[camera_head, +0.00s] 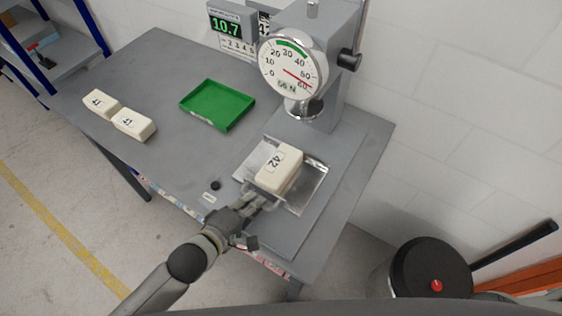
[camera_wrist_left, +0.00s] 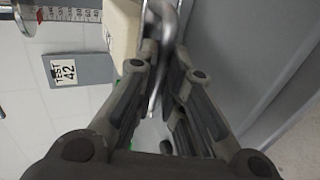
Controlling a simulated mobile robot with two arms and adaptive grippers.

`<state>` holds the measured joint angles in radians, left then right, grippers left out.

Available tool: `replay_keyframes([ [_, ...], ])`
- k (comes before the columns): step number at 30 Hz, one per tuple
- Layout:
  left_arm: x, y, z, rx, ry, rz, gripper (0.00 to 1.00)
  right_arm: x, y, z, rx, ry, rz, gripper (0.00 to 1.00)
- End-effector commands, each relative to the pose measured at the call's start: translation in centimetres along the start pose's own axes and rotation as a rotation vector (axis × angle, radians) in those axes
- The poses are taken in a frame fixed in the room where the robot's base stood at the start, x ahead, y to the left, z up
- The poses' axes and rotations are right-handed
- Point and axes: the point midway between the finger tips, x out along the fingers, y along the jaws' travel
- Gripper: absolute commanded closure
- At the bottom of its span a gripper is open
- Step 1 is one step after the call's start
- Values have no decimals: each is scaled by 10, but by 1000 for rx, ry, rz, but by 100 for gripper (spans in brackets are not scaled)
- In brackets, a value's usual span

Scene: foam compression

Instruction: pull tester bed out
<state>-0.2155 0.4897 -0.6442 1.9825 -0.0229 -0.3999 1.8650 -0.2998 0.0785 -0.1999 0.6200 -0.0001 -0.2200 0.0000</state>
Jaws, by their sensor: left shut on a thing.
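The tester (camera_head: 338,75) stands at the back right of the table, its dial needle near 60. Its bed is a shiny metal tray (camera_head: 313,183) that sticks out in front of the column. A cream foam block marked 42 (camera_head: 279,168) lies on the bed. My left gripper (camera_head: 262,201) is at the bed's front edge. In the left wrist view its fingers (camera_wrist_left: 160,65) are shut around a metal bar, seemingly the bed's handle. Part of the cream block shows beyond them. My right gripper is not in view.
Two cream blocks marked 41 (camera_head: 134,123) lie at the table's left. A green tray (camera_head: 217,104) is at the middle back. A display reading 10.7 (camera_head: 228,25) and a small black knob (camera_head: 215,185) are on the table. A black-lidded bin (camera_head: 431,268) stands on the floor at right.

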Motion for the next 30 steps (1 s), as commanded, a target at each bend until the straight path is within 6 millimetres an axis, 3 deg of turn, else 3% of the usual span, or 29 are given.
replay_keyframes([
  [24,-66,-33,0,-2,0,-7,100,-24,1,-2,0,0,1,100],
  [25,-65,-33,0,-1,0,-4,86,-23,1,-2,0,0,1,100],
  [30,-64,-32,0,-1,0,-3,64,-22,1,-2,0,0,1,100],
])
